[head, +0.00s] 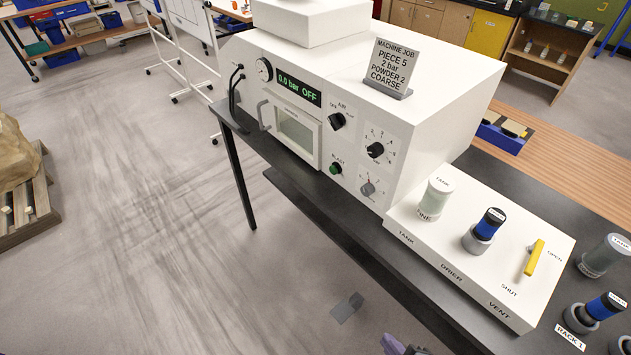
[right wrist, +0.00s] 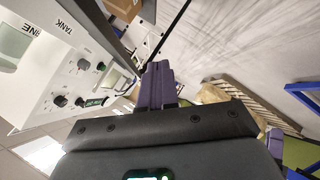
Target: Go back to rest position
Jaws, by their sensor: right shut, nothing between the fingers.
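My right gripper (head: 398,346) shows only as purple finger tips at the bottom edge of the head view, in front of the black bench (head: 350,222) and over the floor. In the right wrist view the purple fingers (right wrist: 158,84) are together with nothing between them. They are clear of the white machine (head: 345,95), which also shows at the left of the wrist view (right wrist: 55,65).
A white panel (head: 425,235) on the bench holds a "FINE" tank (head: 436,198), a blue-banded cylinder (head: 485,230) and a yellow vent handle (head: 534,257). Rack 1 (head: 578,319) is at lower right. A pallet (head: 30,208) with a rock stands at left. Open floor (head: 150,260) lies between.

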